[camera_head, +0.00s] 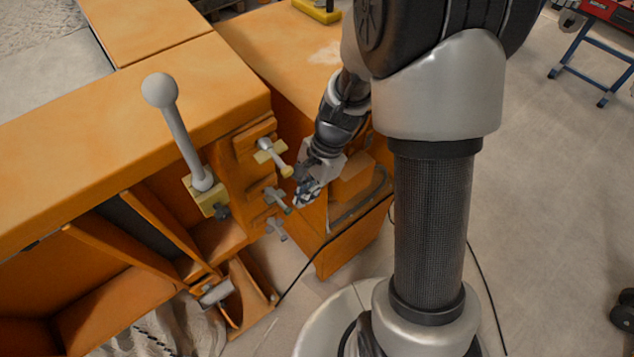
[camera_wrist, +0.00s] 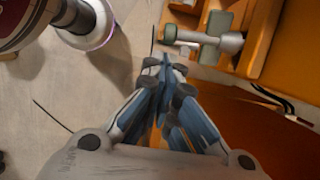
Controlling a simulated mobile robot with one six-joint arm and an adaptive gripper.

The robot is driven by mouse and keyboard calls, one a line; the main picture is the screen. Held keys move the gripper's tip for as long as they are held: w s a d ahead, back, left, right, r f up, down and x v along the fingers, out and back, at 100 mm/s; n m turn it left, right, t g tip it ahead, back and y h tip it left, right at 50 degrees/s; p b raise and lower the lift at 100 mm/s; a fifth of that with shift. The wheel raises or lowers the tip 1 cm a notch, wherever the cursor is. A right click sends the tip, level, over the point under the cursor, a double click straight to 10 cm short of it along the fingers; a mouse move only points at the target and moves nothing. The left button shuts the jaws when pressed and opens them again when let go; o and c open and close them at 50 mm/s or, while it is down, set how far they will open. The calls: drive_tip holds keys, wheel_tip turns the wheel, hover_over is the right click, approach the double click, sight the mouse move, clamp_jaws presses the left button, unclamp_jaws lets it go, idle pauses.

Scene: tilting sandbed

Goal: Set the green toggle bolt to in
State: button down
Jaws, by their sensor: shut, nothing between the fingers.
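The green toggle bolt (camera_head: 276,198) sticks out from the end face of the orange sandbed, the middle one of three stacked bolts. In the wrist view a toggle bolt (camera_wrist: 206,38) with grey-green cross plate and tip lies just beyond the fingers, its tip pointing left; it looks like the green one. My gripper (camera_head: 303,196) is just right of the green bolt's outer end. In the wrist view my gripper (camera_wrist: 166,68) is shut, its fingertips together and empty, close to the bolt tip. I cannot tell whether they touch.
A yellow-tipped bolt (camera_head: 271,155) sits above and a blue-grey bolt (camera_head: 276,229) below. A white-knobbed lever (camera_head: 180,135) rises to the left. An orange cabinet (camera_head: 340,247) with a dark cable stands close on the right. Open floor (camera_head: 560,210) lies farther right.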

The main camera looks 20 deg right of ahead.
drive_tip(key=shift+a+f, duration=0.1)
drive_tip(key=shift+a, duration=0.1)
drive_tip(key=shift+s+a+f+m+b, duration=0.1)
drive_tip(key=shift+s+a+m+b, duration=0.25)
drive_tip(key=shift+s+a+m, duration=0.4)
drive_tip(key=shift+a, duration=0.1)
drive_tip(key=shift+w, duration=0.1)
